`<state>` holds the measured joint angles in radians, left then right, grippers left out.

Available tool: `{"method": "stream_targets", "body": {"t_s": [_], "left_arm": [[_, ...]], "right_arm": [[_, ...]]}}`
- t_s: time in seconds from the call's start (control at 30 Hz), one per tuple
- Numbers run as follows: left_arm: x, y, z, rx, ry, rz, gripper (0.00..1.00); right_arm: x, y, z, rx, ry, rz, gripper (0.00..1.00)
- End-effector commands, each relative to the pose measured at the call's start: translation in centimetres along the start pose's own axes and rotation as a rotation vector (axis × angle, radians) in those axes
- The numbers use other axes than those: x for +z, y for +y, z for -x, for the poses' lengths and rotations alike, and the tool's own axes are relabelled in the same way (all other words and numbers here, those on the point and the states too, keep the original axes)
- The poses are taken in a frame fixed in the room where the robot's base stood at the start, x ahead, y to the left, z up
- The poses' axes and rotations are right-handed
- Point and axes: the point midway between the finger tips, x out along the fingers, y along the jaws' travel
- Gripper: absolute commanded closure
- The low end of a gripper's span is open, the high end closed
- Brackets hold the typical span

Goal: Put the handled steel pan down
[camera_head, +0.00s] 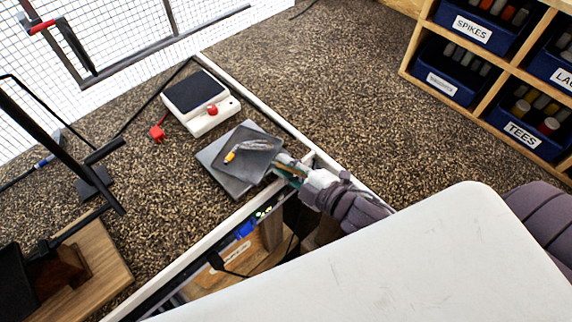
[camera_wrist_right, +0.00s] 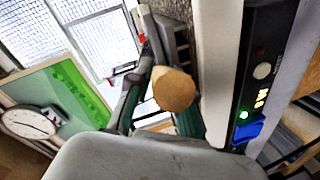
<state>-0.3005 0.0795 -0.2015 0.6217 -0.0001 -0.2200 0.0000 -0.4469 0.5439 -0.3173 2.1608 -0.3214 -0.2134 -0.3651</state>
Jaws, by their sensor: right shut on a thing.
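The handled steel pan (camera_head: 262,159) is a flat grey square tray in the head view, close above or on another grey square plate (camera_head: 218,157). I cannot tell whether they touch. In the right wrist view, a round tan handle end (camera_wrist_right: 174,88) shows between the dark fingers; the pan itself is hidden there. My left gripper is not in view.
A white device with a dark top and red knob (camera_head: 212,110) stands behind the pan, near a small red piece (camera_head: 158,131). A white rail (camera_head: 258,98) edges the speckled surface. Black stands are at left; labelled bins (camera_head: 448,72) are at upper right. Speckled surface left of the pan is clear.

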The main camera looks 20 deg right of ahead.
Motion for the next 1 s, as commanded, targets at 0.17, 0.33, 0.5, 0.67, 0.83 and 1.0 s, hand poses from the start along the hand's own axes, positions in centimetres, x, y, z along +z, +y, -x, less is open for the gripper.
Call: {"method": "stream_targets", "body": {"t_s": [0.17,0.33,0.5,0.67,0.83,1.0], "left_arm": [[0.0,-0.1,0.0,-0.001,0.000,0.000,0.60],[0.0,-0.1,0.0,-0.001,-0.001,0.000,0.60],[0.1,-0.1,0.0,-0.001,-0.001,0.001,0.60],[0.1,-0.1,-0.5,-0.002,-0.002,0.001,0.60],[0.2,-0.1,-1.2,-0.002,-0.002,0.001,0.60],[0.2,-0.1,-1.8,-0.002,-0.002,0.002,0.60]], "right_arm": [[0.0,0.0,0.0,0.000,0.000,0.000,0.56],[0.0,0.0,0.0,0.000,0.000,0.000,0.54],[0.0,0.0,0.1,-0.001,-0.001,0.000,0.54],[0.1,-0.2,1.5,-0.002,-0.002,-0.001,0.54],[0.2,-0.4,4.5,-0.004,-0.003,-0.002,0.54],[0.1,-0.3,7.5,-0.003,-0.004,-0.002,0.54]]}}
